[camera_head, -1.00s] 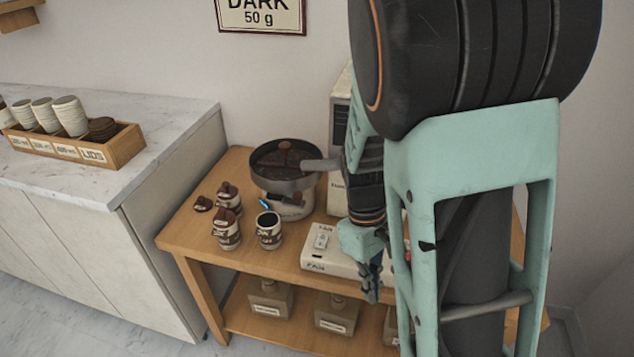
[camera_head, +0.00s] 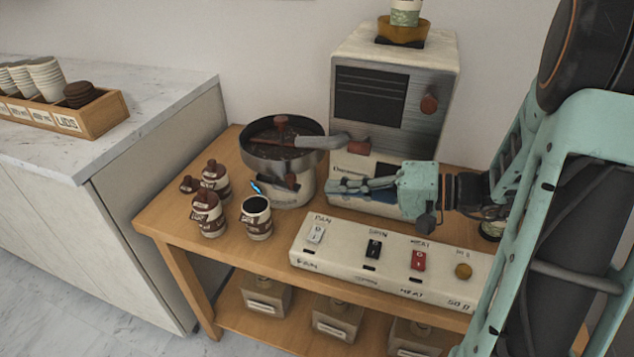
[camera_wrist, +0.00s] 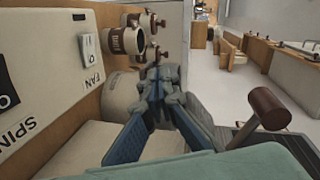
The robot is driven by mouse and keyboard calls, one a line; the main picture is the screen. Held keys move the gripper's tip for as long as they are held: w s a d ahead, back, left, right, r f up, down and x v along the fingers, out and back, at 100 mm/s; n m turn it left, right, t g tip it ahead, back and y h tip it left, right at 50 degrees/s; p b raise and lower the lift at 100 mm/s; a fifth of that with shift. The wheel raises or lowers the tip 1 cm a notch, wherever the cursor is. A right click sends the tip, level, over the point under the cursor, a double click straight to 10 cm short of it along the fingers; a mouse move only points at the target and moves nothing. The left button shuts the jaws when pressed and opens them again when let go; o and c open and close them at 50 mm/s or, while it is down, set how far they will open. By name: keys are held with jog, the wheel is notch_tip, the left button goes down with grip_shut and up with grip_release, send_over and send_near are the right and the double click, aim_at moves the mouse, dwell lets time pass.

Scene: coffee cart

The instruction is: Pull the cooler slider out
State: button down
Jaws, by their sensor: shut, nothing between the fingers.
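The cooler is a round dark pan (camera_head: 283,148) on a cream base on the wooden table. A small dark slider (camera_head: 290,182) juts from the front of that base. My gripper (camera_head: 333,187) is shut and empty, with its fingers pointing left toward the base. In the head view it lies to the right of the slider, apart from it. In the wrist view my blue-grey gripper fingers (camera_wrist: 163,88) meet in front of a rounded cream body (camera_wrist: 118,95), which looks like the cooler base. I cannot make out the slider there.
A cream switch panel (camera_head: 340,262) lies along the table front, below my gripper. The roaster (camera_head: 440,75) stands behind, its chute (camera_head: 320,142) reaching over the pan.

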aim_at(300, 167)
jog(key=w+d+f+m+t+b, duration=0.1)
jog(key=w+d+m+t, duration=0.2)
jog(key=d+m+t, duration=0.1)
jog(key=shift+w+d+f+m+t, duration=0.4)
jog(key=shift+d, duration=0.5)
jog(key=b+x, duration=0.1)
jog(key=x, duration=0.9)
jog(key=shift+a, duration=0.15)
jog(key=shift+s+a+b, duration=0.4)
jog(key=shift+s+a, duration=0.45)
jog(key=shift+s, duration=0.05)
jog(key=shift+s+a+f, duration=0.1)
jog(key=shift+s+a, duration=0.35)
